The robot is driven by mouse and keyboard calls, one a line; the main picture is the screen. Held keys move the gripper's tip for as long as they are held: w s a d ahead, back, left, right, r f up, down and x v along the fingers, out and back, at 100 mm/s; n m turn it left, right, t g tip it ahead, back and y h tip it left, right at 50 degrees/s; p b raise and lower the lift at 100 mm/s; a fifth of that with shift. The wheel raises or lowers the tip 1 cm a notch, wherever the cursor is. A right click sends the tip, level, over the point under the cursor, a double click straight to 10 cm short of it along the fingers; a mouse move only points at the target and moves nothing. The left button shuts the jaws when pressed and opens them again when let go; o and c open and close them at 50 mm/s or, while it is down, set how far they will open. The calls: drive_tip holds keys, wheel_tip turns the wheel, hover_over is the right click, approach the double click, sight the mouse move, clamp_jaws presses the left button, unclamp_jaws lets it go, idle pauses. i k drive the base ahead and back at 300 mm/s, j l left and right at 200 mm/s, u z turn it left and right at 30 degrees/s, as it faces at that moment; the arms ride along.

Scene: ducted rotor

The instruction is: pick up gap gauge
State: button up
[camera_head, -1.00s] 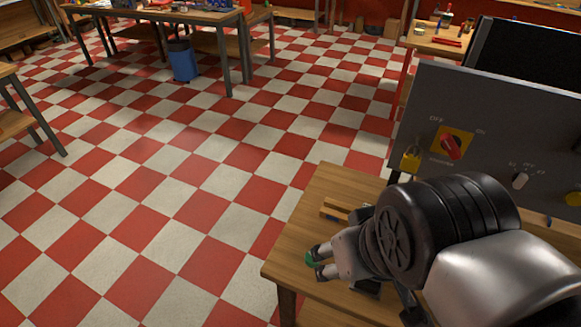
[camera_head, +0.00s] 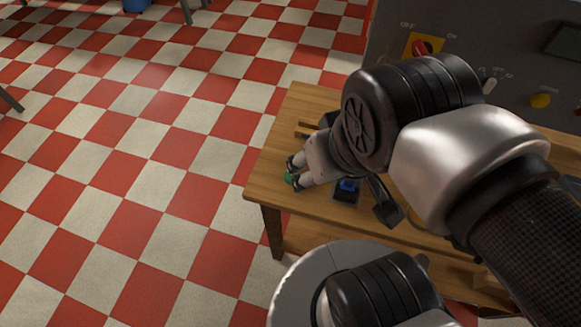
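My gripper (camera_head: 290,172) reaches down over the left part of the wooden workbench (camera_head: 270,190), pointing left. A small green piece (camera_head: 289,180) shows at its fingertips. I cannot tell whether the fingers are closed on it or only beside it. I cannot make out any thing that is surely the gap gauge; the green piece may be part of it. My wrist and forearm hide much of the bench top.
A blue item on a dark base (camera_head: 347,188) sits on the bench right of my gripper. A wooden bar (camera_head: 304,130) lies behind it. A grey control panel (camera_head: 385,40) with a red switch (camera_head: 420,48) stands at the back.

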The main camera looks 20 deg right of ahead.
sight(349, 185)
drive_tip(key=k+z, duration=0.35)
drive_tip(key=k+j+z, duration=0.1)
drive_tip(key=z, duration=0.25)
